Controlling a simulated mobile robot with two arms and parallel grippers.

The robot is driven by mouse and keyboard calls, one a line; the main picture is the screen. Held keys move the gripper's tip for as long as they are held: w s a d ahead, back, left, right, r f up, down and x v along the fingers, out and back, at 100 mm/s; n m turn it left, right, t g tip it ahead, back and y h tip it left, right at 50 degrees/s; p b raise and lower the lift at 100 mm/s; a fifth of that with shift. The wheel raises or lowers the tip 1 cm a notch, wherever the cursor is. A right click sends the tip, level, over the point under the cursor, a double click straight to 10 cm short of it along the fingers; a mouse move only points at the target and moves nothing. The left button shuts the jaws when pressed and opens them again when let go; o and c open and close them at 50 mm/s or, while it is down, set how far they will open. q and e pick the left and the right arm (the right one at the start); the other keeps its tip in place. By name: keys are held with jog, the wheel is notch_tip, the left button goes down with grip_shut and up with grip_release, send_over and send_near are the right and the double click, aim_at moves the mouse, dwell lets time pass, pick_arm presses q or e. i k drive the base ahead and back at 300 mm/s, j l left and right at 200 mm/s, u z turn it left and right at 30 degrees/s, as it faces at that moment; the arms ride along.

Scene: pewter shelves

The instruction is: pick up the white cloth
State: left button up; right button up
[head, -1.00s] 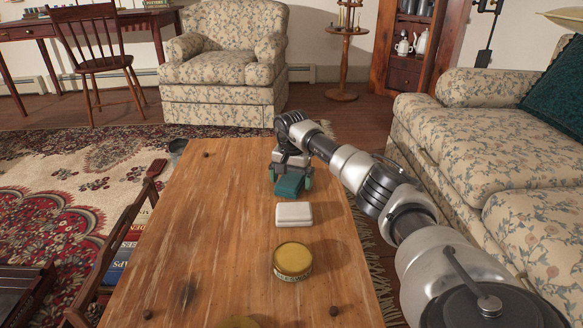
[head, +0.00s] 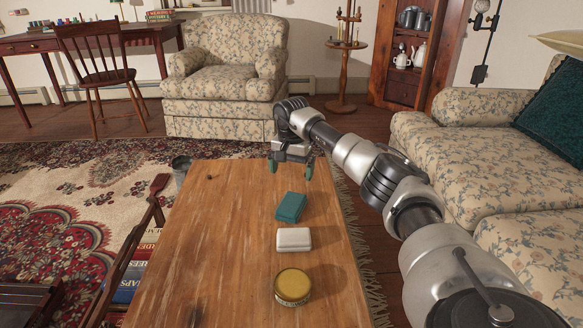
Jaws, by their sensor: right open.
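The white cloth (head: 294,239) lies folded on the wooden table (head: 215,250), between a green folded cloth (head: 291,207) and a round yellow tin (head: 293,286). My right gripper (head: 290,168) is open and empty. It is above the far end of the table, beyond the green cloth and farther still from the white cloth. Its green-tipped fingers point down and are apart from both cloths. My left gripper is not in the head view.
A floral sofa (head: 475,175) stands along the table's right side. A floral armchair (head: 225,75) is beyond the far end. A wooden rack with books (head: 128,280) stands at the left edge. The table's left half is mostly clear.

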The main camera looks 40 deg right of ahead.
aim_at(288, 239)
jog(key=z, duration=1.35)
